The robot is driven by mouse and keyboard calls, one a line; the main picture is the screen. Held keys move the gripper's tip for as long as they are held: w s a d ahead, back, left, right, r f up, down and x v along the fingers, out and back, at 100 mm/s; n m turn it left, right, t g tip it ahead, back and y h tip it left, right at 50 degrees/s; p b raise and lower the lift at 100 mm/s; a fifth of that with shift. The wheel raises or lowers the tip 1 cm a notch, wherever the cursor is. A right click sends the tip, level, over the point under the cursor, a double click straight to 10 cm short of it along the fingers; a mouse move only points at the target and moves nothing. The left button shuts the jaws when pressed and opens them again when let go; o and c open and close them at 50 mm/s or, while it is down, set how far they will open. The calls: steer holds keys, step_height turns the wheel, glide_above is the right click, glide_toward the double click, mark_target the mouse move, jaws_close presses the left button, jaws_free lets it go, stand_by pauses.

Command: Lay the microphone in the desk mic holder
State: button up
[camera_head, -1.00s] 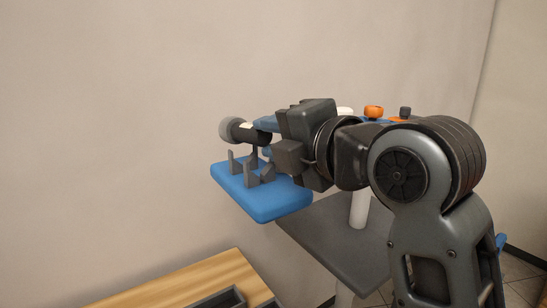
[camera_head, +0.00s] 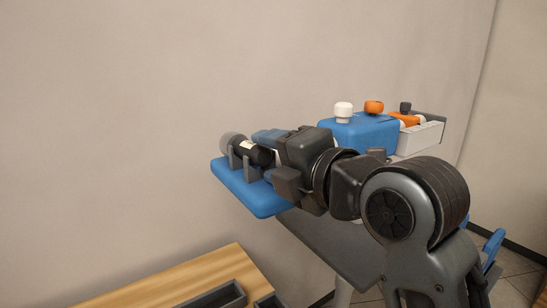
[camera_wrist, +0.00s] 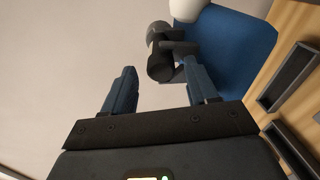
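The microphone has a grey rounded head (camera_head: 231,142) and a black body (camera_head: 259,156) with a white band. It lies across the grey prongs (camera_head: 250,168) of the desk mic holder, whose blue base (camera_head: 247,197) is below. In the wrist view, the microphone's dark body (camera_wrist: 160,67) and pale head (camera_wrist: 188,8) show over the blue base (camera_wrist: 245,50). My gripper (camera_wrist: 160,78) is open. Its blue fingers stand well apart, with the dark body's end between and just beyond their tips. The right finger is close to the prongs; I cannot tell whether it touches.
A dark grey tabletop (camera_head: 330,245) extends under my arm. A blue box (camera_head: 362,133) with white and orange knobs and a light grey block (camera_head: 420,138) stand behind. A wooden table (camera_head: 185,275) with dark trays (camera_head: 220,298) is in front. A bare wall is behind.

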stand_by(0.3)
steer(key=b+v, duration=0.1)
steer(key=v, duration=0.6)
steer(key=shift+d+b, duration=0.35)
steer(key=shift+d, duration=0.15)
steer(key=shift+s, duration=0.15)
